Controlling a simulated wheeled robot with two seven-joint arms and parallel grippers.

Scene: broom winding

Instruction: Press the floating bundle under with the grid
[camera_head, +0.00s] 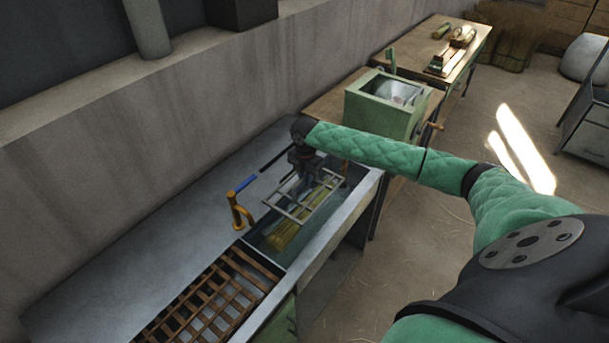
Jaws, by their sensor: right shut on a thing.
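The bundle (284,236), yellowish straw, lies in the water-filled basin (262,248) of the grey sink bench. The wire grid (291,209) is over the bundle's middle and upper part; I cannot tell whether it touches the bundle. My right gripper (303,178) is shut on the grid, above the basin, its fingers partly hidden by its dark wrist. The right arm, in a green quilted sleeve, reaches in from the right. My left gripper is not in view.
A brown slatted rack (213,302) lies in front. A green box machine (384,104) stands behind the basin, and a wooden table (428,58) with tools is farther back. The floor at right is open.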

